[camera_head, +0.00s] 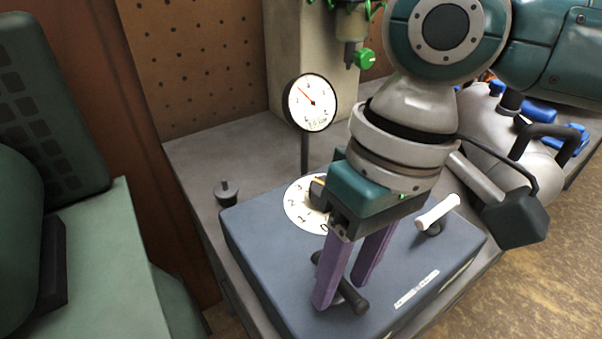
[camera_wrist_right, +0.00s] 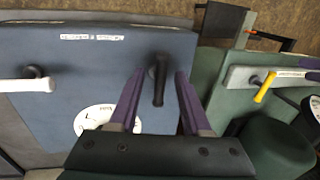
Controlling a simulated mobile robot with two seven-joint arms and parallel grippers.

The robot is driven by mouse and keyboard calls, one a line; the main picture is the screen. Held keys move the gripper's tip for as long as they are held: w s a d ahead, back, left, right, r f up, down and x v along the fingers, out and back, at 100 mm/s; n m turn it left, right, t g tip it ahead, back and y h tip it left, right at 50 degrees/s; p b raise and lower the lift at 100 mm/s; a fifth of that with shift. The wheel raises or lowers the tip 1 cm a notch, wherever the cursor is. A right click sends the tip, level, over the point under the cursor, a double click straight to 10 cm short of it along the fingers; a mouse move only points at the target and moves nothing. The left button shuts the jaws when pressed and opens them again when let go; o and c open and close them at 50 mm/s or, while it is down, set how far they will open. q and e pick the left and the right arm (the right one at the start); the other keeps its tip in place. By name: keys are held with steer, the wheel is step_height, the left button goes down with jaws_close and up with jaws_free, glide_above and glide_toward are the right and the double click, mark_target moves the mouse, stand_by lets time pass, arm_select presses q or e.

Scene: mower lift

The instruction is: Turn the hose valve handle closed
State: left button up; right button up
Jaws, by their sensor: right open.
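A black lever handle (camera_head: 343,285) sits on the top of a blue-grey box (camera_head: 260,257). It also shows in the right wrist view (camera_wrist_right: 159,82). No label tells me whether this is the hose valve handle. My right gripper (camera_head: 342,292) points down over the box. Its two purple fingers (camera_wrist_right: 158,76) are open, one on each side of the black lever, with a gap around it in the wrist view. I cannot tell whether a finger touches it. A white handle (camera_head: 438,212) stands on the same box to the right. My left gripper is not in view.
A white dial (camera_head: 300,207) on the box is partly hidden by my gripper. A round gauge (camera_head: 310,103) stands behind it. A green knob (camera_head: 365,59) hangs at the back. A yellow handle (camera_wrist_right: 265,87) shows in the wrist view. A grey tank (camera_head: 500,140) stands right.

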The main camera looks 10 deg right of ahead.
steer(key=c, duration=0.7)
jaws_close()
